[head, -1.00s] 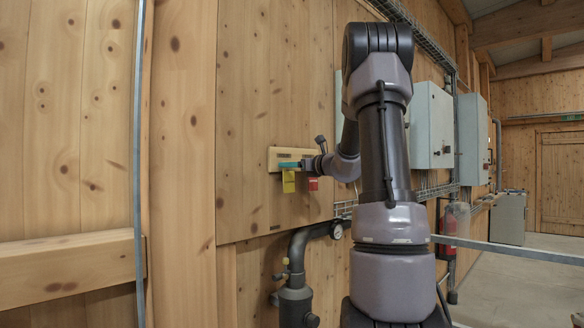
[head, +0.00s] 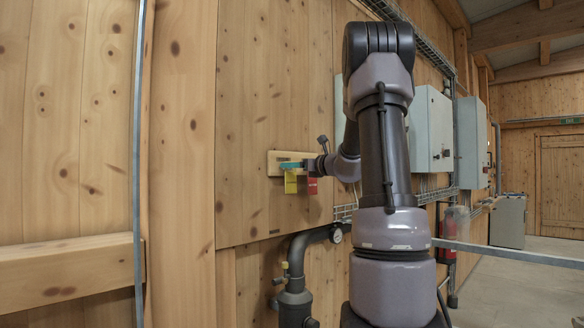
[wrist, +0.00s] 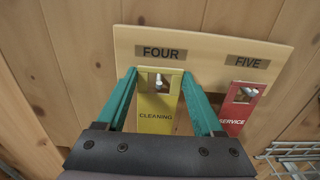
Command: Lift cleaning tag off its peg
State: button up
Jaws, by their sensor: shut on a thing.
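The yellow cleaning tag (wrist: 156,113) is upright against a pale wooden board (wrist: 215,60), under the label FOUR. A peg (wrist: 158,83) shows in the opening near its top; I cannot tell how far along the peg the tag sits. My gripper (wrist: 159,72) is shut on the tag, one teal finger along each side edge. In the head view the yellow tag (head: 291,184) hangs below the teal fingers (head: 290,165) at the board, partly hidden by them.
A red service tag (wrist: 240,106) hangs on its own peg under FIVE, close beside my right finger. A wire tray (wrist: 295,160) is at the lower right. Grey piping (head: 296,270) stands below the board.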

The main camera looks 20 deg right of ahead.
jog(key=v, duration=0.8)
dwell(0.9)
